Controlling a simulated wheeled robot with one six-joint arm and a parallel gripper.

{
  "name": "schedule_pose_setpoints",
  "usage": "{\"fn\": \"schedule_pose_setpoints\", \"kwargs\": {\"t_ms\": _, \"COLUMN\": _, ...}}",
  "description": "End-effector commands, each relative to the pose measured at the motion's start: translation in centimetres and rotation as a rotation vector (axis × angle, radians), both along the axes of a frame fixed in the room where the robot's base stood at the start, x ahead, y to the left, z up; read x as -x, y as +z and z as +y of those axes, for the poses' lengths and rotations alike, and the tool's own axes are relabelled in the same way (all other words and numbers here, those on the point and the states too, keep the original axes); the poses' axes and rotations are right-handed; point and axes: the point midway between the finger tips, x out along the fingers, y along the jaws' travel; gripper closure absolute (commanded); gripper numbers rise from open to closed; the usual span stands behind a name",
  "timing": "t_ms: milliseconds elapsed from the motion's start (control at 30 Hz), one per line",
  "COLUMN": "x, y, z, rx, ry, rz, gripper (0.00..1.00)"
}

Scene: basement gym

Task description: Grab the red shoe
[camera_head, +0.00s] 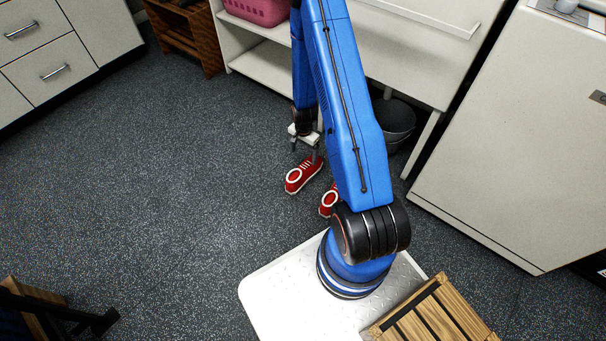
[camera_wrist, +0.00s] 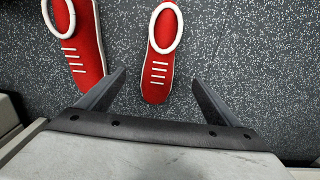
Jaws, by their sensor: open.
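Two red shoes with white laces and white rims rest on the dark speckled floor. One red shoe (camera_head: 303,174) lies just below my gripper (camera_head: 307,146) in the head view. The other red shoe (camera_head: 328,201) is partly hidden behind my blue arm. In the wrist view, one shoe (camera_wrist: 158,62) lies ahead of the gap between my open fingers (camera_wrist: 155,90), its toe near the line of the fingertips. The second shoe (camera_wrist: 80,45) is to the left, outside the left finger, and is cut off at the top edge. My gripper is empty.
A dark bucket (camera_head: 394,122) stands behind my arm, by the white shelf unit (camera_head: 268,66). A pink basket (camera_head: 257,9) sits on that shelf. A white cabinet (camera_head: 520,130) stands at right, drawers (camera_head: 60,60) at upper left. The floor (camera_head: 170,190) at left is clear.

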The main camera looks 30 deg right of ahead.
Motion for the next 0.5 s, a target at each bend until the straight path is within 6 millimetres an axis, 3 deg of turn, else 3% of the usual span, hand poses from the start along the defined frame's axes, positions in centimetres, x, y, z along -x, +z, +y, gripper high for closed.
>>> {"fn": "schedule_pose_setpoints", "kwargs": {"t_ms": 500, "x": 0.0, "y": -7.4, "z": 0.0, "rx": -0.001, "ry": 0.001, "rz": 0.001, "gripper": 0.14}}
